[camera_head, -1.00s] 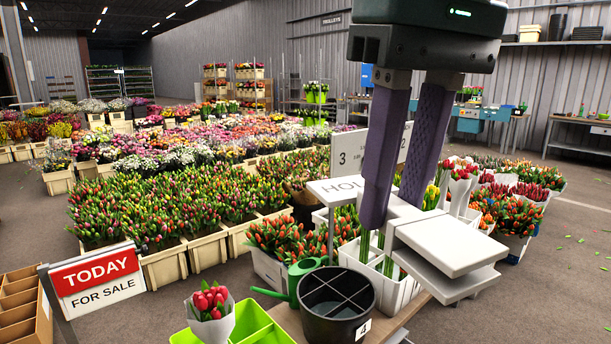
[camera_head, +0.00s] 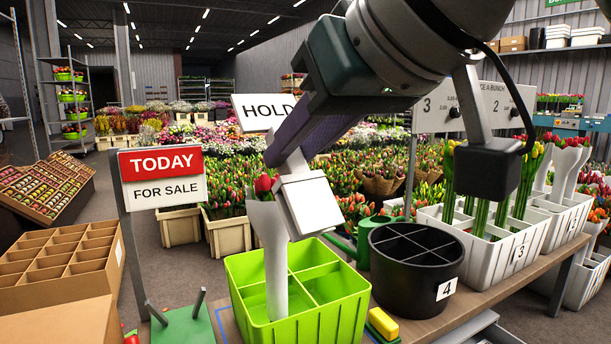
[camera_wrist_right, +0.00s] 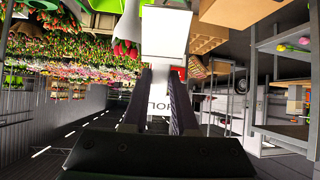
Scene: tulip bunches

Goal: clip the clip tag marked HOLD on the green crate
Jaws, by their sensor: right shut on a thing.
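My right gripper (camera_head: 290,158) is shut on the clip tag. Its purple fingers slant down from the upper right. The clip tag has a white HOLD plate (camera_head: 262,108) and a white clip block (camera_head: 310,203) below it. The block hangs just above the back rim of the green crate (camera_head: 300,326) in the head view; I cannot tell whether they touch. In the right wrist view the fingers hold the tag, with its white block (camera_wrist_right: 165,32) beyond the tips and the HOLD lettering reversed between the fingers. My left gripper is not in view.
A white-wrapped tulip bunch (camera_head: 267,232) stands in the crate's left part. A black divided bucket (camera_head: 412,275) marked 4 stands to the right, with a green watering can (camera_head: 362,240) behind it. A TODAY FOR SALE sign (camera_head: 163,178) stands to the left. White crates (camera_head: 485,250) stand at right.

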